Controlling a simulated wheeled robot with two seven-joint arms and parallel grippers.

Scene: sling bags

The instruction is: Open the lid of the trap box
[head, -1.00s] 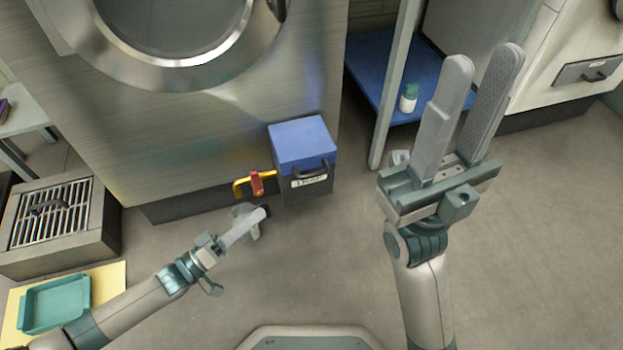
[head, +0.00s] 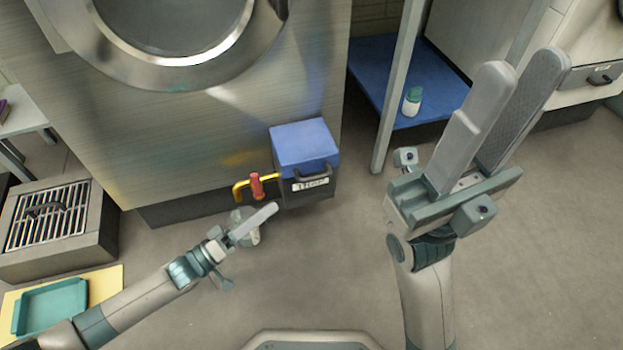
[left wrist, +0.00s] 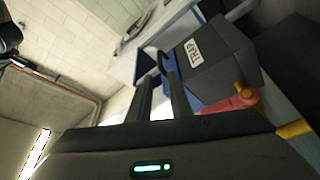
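The trap box (head: 310,190) is a dark box with a white label, standing on the floor against the large metal machine. Its blue lid (head: 303,145) is down, with a dark handle (head: 313,171) at its front. My left gripper (head: 268,215) is low, just in front of and left of the box. In the left wrist view my left gripper (left wrist: 160,82) has its fingers apart with nothing between them; the handle (left wrist: 166,62) shows near the fingertips, beside the labelled box (left wrist: 220,55). Contact is unclear. My right gripper (head: 525,75) is raised at the right, open and empty.
A yellow pipe (head: 240,190) with a red valve handle (head: 256,185) sits left of the box. A grated box (head: 45,212) and a teal tray (head: 50,305) are at left. Floor right of the trap box is clear.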

